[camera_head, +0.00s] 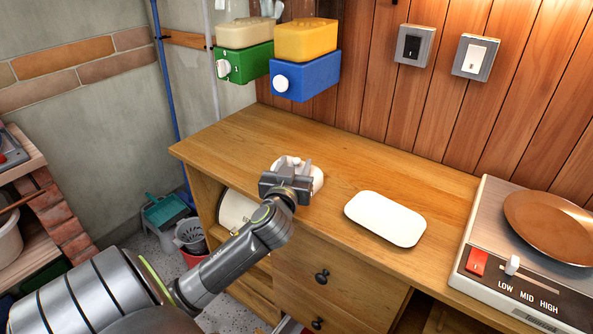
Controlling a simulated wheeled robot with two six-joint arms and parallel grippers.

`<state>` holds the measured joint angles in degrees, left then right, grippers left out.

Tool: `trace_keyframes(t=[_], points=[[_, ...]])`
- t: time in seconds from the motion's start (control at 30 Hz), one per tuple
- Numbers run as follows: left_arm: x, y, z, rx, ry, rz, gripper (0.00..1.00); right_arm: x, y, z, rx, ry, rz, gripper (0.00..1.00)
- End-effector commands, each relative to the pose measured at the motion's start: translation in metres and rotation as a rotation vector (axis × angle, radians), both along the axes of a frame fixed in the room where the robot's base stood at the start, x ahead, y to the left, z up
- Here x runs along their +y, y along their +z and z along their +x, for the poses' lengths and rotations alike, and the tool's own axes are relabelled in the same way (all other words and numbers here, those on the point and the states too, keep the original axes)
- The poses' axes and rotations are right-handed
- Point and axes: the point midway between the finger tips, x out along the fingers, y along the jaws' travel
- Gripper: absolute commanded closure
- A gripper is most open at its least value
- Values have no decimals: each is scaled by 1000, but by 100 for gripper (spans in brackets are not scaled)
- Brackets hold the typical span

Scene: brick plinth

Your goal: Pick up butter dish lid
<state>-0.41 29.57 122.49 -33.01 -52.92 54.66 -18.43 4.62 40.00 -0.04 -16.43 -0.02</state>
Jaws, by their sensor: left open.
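A white piece (318,178), probably the butter dish lid, stands on the wooden cabinet top, mostly hidden behind my left gripper. A white, flat, rounded oblong piece (385,218), which looks like the dish's other part, lies to its right, clear of the gripper. My left gripper (291,168) is open and reaches over the first white piece from the front left. I cannot tell whether its fingers touch that piece. My right gripper is not in view.
A wooden cabinet (420,185) bears the white pieces. A hot plate (505,290) with a copper-coloured pan (550,228) stands at the right. Blue (308,78) and green (248,63) boxes are on the wall above the back left. The back of the top is clear.

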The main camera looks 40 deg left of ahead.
Motion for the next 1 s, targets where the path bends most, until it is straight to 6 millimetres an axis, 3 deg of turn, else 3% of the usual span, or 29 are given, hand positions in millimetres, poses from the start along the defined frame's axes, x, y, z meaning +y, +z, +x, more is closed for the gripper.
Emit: trace_keyframes(t=[0.2, 0.53, 0.83, 1.0], points=[[0, 0, 0, 0, 0, 0, 57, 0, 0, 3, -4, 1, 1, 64], [0, 0, 0, 0, 0, 0, 100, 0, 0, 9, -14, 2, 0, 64], [0, 2, 0, -3, -1, 1, 100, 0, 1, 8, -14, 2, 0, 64], [0, 25, 1, -7, -3, 5, 100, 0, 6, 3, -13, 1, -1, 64]])
